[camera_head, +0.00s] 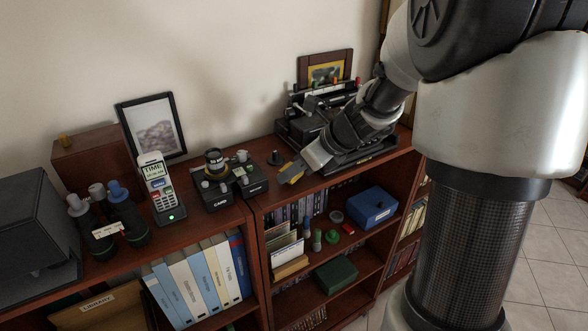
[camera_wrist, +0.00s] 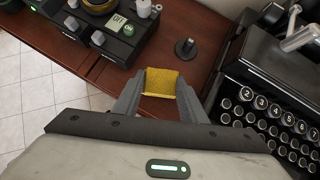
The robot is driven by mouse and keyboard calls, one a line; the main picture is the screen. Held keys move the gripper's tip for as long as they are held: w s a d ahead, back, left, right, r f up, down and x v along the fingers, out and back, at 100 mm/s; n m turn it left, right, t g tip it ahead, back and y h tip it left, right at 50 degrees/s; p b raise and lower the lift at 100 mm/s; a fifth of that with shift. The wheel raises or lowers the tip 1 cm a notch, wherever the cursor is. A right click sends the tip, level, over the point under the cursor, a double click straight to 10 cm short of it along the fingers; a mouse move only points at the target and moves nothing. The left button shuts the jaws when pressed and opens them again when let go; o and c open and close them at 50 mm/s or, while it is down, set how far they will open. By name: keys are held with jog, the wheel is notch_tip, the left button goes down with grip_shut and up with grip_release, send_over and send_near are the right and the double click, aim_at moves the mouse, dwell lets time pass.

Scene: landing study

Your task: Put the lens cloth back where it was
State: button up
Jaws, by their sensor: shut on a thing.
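The lens cloth is a small yellow piece, seen in the wrist view (camera_wrist: 161,82) between the two fingers and in the head view as a yellow patch (camera_head: 286,167) at the fingertips. My gripper (camera_head: 292,172) is shut on it; the fingers also show in the wrist view (camera_wrist: 160,95). It is over the brown top of the bookcase, near the front edge, between the typewriter and the black boxes with dials. I cannot tell whether the cloth touches the wood.
The black typewriter (camera_wrist: 272,120) stands close to the right of my gripper. A small dark peg-like piece (camera_wrist: 187,48) stands behind the cloth. Black dial boxes (camera_head: 216,193) stand to the left, then a phone (camera_head: 160,188) and binoculars (camera_head: 122,218). Bare wood (camera_wrist: 120,78) lies around the cloth.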

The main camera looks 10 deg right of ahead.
jog(key=shift+f+b, duration=0.5)
jog(key=shift+f, duration=0.15)
jog(key=o, duration=1.1)
jog(key=shift+r, duration=0.1)
jog(key=shift+r+p, duration=0.3)
jog(key=p+v, duration=0.2)
jog(key=v, duration=1)
jog(key=shift+r, duration=0.3)
